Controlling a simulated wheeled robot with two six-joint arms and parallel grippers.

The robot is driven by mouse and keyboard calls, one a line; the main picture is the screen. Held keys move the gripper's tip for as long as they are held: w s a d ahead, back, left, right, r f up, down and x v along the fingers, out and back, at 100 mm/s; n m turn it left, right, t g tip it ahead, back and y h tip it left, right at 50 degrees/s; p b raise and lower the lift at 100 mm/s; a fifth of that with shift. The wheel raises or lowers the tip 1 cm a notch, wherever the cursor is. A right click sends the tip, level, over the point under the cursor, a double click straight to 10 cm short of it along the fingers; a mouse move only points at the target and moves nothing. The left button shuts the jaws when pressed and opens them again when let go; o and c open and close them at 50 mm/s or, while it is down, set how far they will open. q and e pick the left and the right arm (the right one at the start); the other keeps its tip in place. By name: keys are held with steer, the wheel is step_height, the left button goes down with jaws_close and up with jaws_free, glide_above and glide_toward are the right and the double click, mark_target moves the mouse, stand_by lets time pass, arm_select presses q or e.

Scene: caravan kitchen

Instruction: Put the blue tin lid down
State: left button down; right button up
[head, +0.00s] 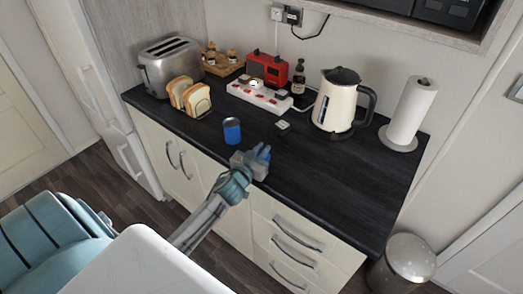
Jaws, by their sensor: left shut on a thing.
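My left gripper (256,160) reaches over the front edge of the dark worktop. It is shut on the blue tin lid (263,151), which shows as a small blue patch at the fingertips; the fingers hide part of it. I cannot tell whether the lid touches the worktop. A blue tin (232,131) stands upright on the worktop just left of and behind the gripper, apart from it. My right gripper is not in view.
Behind are a toaster (172,65), bread slices (190,97), a red radio (267,69), a power strip (259,96) and a dark bottle (299,77). A cream kettle (336,102) and paper roll (410,113) stand right. The worktop's front right (340,185) is clear.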

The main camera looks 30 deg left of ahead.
arm_select(q)
steer(key=shift+f, duration=0.2)
steer(key=c, duration=1.4)
jaws_free()
steer(key=shift+r, duration=0.1)
steer(key=shift+r, duration=0.2)
steer(key=s+b, duration=0.1)
steer(key=s, duration=0.1)
steer(key=s+b, duration=0.1)
steer(key=shift+s+d+f+b, duration=0.1)
steer(key=shift+s+f+b, duration=0.25)
steer(key=shift+f, duration=0.05)
steer(key=s+r+b, duration=0.1)
steer(key=s+b, duration=0.3)
steer(key=s, duration=0.4)
steer(key=shift+s+d+r, duration=0.15)
steer(key=shift+d, duration=0.2)
